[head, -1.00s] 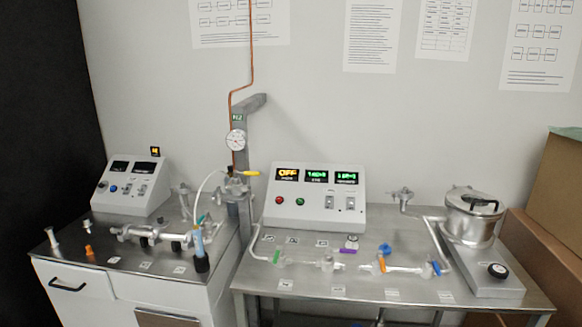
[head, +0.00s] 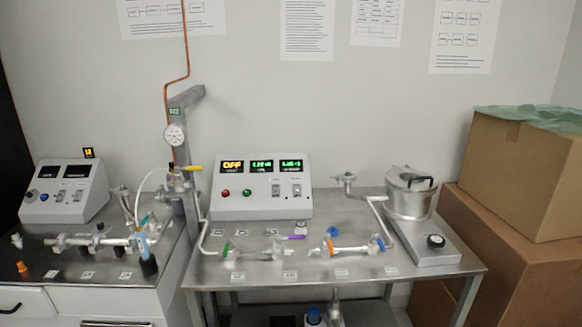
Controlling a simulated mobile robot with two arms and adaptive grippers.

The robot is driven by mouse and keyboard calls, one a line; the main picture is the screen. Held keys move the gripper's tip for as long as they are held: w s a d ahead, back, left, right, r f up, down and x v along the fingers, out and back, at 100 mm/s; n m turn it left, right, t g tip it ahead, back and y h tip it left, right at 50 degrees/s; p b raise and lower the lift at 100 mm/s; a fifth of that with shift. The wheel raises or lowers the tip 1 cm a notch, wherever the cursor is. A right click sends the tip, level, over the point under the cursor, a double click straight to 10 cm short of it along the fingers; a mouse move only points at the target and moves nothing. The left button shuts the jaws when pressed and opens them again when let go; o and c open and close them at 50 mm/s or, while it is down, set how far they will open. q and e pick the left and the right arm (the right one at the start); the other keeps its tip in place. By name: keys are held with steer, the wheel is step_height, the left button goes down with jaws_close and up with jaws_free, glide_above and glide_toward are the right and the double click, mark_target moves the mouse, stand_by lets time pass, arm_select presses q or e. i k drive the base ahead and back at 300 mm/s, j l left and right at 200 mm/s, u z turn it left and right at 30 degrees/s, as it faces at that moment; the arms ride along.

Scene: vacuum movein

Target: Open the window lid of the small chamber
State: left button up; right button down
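A round silver metal chamber (head: 409,199) stands on a grey base plate (head: 428,247) at the right end of the right steel table. Its lid (head: 408,179) lies flat on top and looks closed. A dark handle (head: 424,184) shows on the lid. A black round knob (head: 436,241) sits on the base plate in front of the chamber. Neither of my grippers shows in the head view.
Cardboard boxes (head: 517,175) are stacked right of the table. A second bench (head: 62,292) with glassware stands at the left. A gauge (head: 174,135) hangs on a post.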

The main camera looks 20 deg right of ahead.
mark_target(430, 184)
steer(key=z, duration=1.3)
